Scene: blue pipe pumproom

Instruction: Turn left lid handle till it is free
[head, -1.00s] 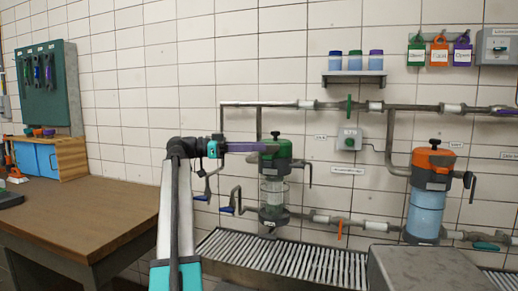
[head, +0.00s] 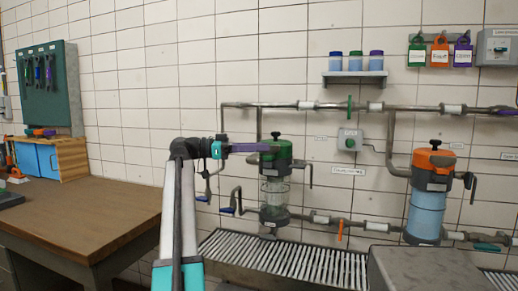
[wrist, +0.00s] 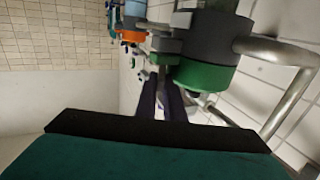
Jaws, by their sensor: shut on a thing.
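The left vessel has a green lid (head: 275,151) with a black knob on top, over a clear body (head: 274,190). My gripper (head: 266,147) reaches it from the left, its purple fingers level with the lid. In the wrist view the dark fingers (wrist: 165,90) are close together and shut on the left lid handle (wrist: 168,48), a small dark block with a green edge. The green and dark cylinder of the vessel (wrist: 210,58) is just to the right of the fingers. The exact contact at the tips is too small to tell.
A steel pipe (head: 236,105) runs above the vessel, and a bent pipe (wrist: 280,55) is close in the wrist view. A vessel with an orange lid (head: 434,159) stands to the right. A slatted drain (head: 285,256) lies below; a wooden bench (head: 85,215) is at left.

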